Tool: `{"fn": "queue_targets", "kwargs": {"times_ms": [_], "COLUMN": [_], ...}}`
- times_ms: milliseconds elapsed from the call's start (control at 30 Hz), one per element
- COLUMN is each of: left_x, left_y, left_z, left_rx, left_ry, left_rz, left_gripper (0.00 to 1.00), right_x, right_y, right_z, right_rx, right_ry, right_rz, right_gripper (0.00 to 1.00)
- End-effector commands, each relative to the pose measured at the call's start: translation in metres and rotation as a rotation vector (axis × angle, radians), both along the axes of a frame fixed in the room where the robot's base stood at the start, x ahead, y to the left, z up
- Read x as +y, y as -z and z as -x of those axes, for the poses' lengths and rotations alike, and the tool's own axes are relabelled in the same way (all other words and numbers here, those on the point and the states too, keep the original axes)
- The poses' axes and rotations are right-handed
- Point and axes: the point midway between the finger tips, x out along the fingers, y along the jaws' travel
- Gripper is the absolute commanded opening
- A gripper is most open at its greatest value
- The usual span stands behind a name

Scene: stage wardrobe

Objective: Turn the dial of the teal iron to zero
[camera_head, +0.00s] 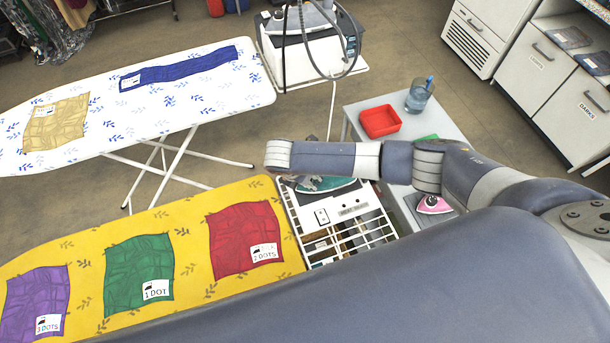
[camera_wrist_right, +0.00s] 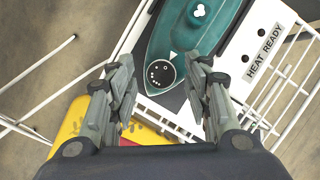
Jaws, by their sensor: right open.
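The teal iron (camera_head: 335,187) rests on a white rack (camera_head: 352,232) at the end of the yellow board, partly hidden by my right arm. In the right wrist view the teal iron (camera_wrist_right: 193,38) shows from above, with a round black dial (camera_wrist_right: 160,74) marked with white dots. A white triangle on the iron's body points toward the dial's upper right edge. My right gripper (camera_wrist_right: 160,86) is open, its fingers apart on either side of the dial in this view. Contact with the dial cannot be told. My left gripper is not in view.
A HEAT READY label (camera_wrist_right: 264,50) is beside the iron. A pink iron (camera_head: 433,205) stands to the right. A red tray (camera_head: 380,122) and a glass (camera_head: 420,97) sit on the grey table. Cloths lie on the yellow board (camera_head: 185,215) and white board (camera_head: 200,105).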

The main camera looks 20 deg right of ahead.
Motion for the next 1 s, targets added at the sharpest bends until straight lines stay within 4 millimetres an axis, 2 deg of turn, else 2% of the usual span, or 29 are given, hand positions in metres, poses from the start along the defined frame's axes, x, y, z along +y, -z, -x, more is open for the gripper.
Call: {"fn": "queue_targets", "kwargs": {"times_ms": [133,267,600,700,833,1000], "left_x": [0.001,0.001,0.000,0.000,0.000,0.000], "left_y": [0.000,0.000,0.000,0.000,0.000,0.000], "left_z": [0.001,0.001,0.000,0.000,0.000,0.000], "left_rx": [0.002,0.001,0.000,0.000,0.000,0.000], "left_ry": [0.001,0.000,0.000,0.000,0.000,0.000], "left_rz": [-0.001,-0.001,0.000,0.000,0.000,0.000], "left_gripper": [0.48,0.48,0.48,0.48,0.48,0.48], "right_x": [0.003,0.008,0.029,0.033,0.036,0.037], "right_y": [-0.006,-0.021,-0.085,-0.098,-0.108,-0.111], "right_z": [0.001,0.005,0.020,0.024,0.026,0.027], "right_rx": [0.000,-0.001,-0.003,-0.001,-0.001,0.000], "right_ry": [0.000,-0.002,-0.003,-0.001,0.000,0.000], "right_rz": [-0.001,-0.002,-0.003,-0.002,-0.001,0.000], "right_gripper": [0.45,0.45,0.45,0.45,0.45,0.45]}}
